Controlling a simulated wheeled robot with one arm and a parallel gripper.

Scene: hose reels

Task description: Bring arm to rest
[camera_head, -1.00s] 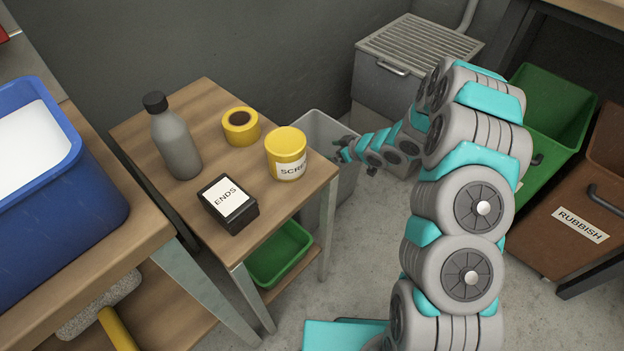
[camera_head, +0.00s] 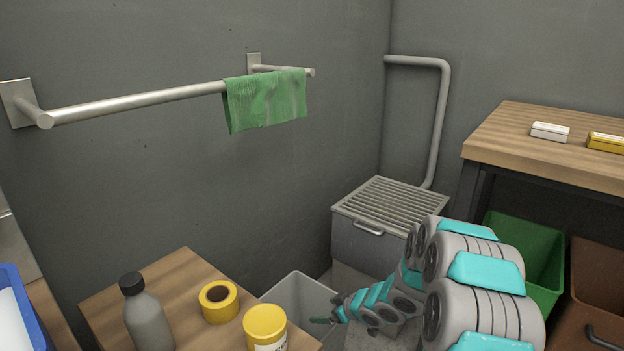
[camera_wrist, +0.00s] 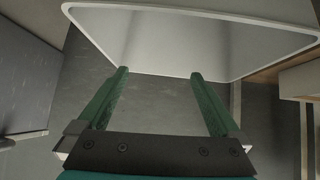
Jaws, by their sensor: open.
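My gripper (camera_head: 328,321) is at the end of my grey and teal arm, close by the light grey bin (camera_head: 301,297) beside the small wooden table. In the wrist view my gripper (camera_wrist: 157,95) has its two green fingers spread wide apart, with nothing between them. The rim of the grey bin (camera_wrist: 190,14) lies just beyond the fingertips in that view. Bare floor shows between the fingers.
The small table (camera_head: 184,279) holds a grey bottle (camera_head: 149,318), yellow tape (camera_head: 219,301) and a yellow tub (camera_head: 265,326). A green cloth (camera_head: 266,100) hangs on a wall rail. A grated grey box (camera_head: 390,204) stands behind my arm; a green bin (camera_head: 527,256) is to the right.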

